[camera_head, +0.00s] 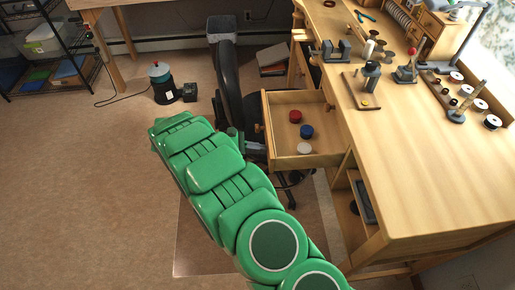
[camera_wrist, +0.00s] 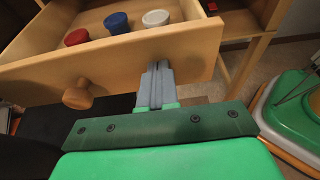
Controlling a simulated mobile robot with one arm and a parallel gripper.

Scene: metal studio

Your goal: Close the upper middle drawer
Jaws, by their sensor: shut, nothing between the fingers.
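The open wooden drawer (camera_head: 302,160) sticks out from the left side of the workbench, with a red, a blue and a white round item inside. In the wrist view its front panel (camera_wrist: 195,52) stands right before my gripper (camera_wrist: 158,68), and its round wooden knob (camera_wrist: 78,95) is to the left of the fingers. My gripper is shut and empty, its fingertips at the outer face of the panel; I cannot tell whether they touch it. In the head view my green arm reaches toward the drawer front and the gripper is mostly hidden.
A black chair (camera_head: 232,90) stands just behind and left of the drawer. The workbench top (camera_head: 430,160) holds tools, spools and small stands. A dark canister (camera_head: 162,82) is on the floor at the left. The floor (camera_head: 80,190) left of my arm is clear.

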